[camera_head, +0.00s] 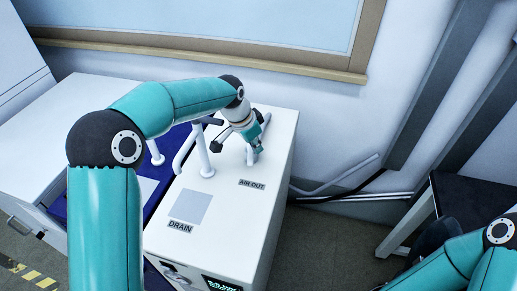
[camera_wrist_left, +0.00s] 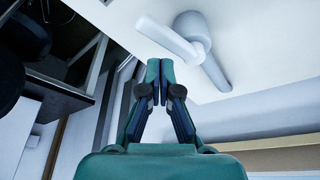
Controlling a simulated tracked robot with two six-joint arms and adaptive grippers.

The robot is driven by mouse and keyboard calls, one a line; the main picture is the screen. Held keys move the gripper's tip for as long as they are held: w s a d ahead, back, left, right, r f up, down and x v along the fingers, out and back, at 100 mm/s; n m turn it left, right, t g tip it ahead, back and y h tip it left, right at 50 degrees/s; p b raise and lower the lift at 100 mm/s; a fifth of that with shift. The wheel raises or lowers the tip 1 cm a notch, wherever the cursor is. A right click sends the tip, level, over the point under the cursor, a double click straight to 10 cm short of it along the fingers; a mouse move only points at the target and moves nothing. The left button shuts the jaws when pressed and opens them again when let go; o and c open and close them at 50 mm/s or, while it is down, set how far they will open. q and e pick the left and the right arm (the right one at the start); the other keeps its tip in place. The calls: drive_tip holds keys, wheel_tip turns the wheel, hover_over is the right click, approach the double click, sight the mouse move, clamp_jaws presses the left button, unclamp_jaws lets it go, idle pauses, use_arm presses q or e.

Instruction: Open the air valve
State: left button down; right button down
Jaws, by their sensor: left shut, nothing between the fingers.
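The air valve, a pale post with a lever, stands on the white cabinet top by the AIR OUT label (camera_head: 252,184). In the head view its post (camera_head: 249,157) is partly hidden by my left gripper (camera_head: 258,149).
Another pale post with a handle (camera_head: 205,160) stands left of the air valve. A DRAIN label (camera_head: 180,227) and a grey panel (camera_head: 189,206) lie nearer on the cabinet top (camera_head: 225,225). The wall and window frame (camera_head: 290,68) are behind. A dark-topped table (camera_head: 475,200) stands at right.

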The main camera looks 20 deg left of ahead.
use_arm(q)
drive_tip(key=v, duration=0.9)
drive_tip(key=shift+r, duration=0.4)
drive_tip(key=shift+s, duration=0.15)
drive_tip(key=shift+f, duration=0.1)
